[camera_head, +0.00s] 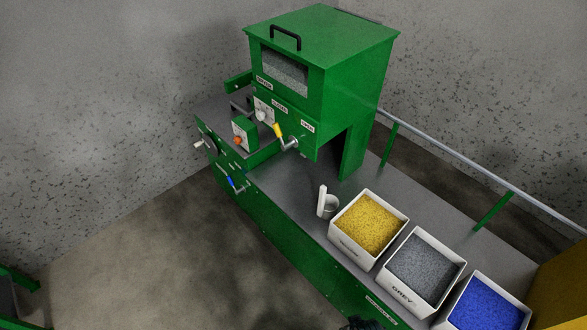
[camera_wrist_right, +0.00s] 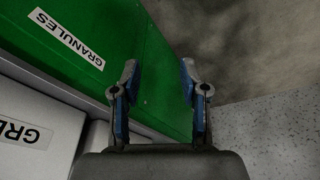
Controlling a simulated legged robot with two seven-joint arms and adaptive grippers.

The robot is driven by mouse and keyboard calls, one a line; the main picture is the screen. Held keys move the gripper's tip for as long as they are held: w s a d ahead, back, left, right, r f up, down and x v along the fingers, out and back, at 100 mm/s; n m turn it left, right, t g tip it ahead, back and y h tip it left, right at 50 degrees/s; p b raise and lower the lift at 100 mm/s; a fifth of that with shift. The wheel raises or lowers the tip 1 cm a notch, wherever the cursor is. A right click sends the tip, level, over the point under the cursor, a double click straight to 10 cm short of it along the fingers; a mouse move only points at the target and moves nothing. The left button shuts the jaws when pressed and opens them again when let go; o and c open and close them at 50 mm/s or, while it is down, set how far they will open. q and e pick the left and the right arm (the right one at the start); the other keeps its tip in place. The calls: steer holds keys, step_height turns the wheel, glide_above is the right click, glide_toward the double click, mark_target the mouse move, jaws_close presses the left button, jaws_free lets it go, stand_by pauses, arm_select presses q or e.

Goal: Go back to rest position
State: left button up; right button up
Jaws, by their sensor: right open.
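My right gripper (camera_wrist_right: 158,85) is open and empty in the right wrist view. Its two blue-padded fingers are apart, in front of the green bench side (camera_wrist_right: 100,55) with the "GRANULES" label (camera_wrist_right: 66,38). In the head view only a dark piece, seemingly of my right arm, shows at the bottom edge, below the bench front. My left gripper is in neither view.
A green machine (camera_head: 320,70) stands on the bench (camera_head: 285,185). A white scoop (camera_head: 323,203) and bins of yellow (camera_head: 368,224), grey (camera_head: 424,268) and blue granules (camera_head: 488,308) stand along it. A railing (camera_head: 450,165) runs behind. The floor (camera_head: 170,240) at left is clear.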

steer(key=s+f, duration=0.5)
steer(key=f, duration=0.7)
steer(key=s+d+f+g, duration=0.1)
steer(key=s+f, duration=0.3)
steer(key=f, duration=0.9)
steer(key=shift+s, duration=0.35)
steer(key=shift+s+d, duration=0.1)
steer(key=shift+d, duration=0.05)
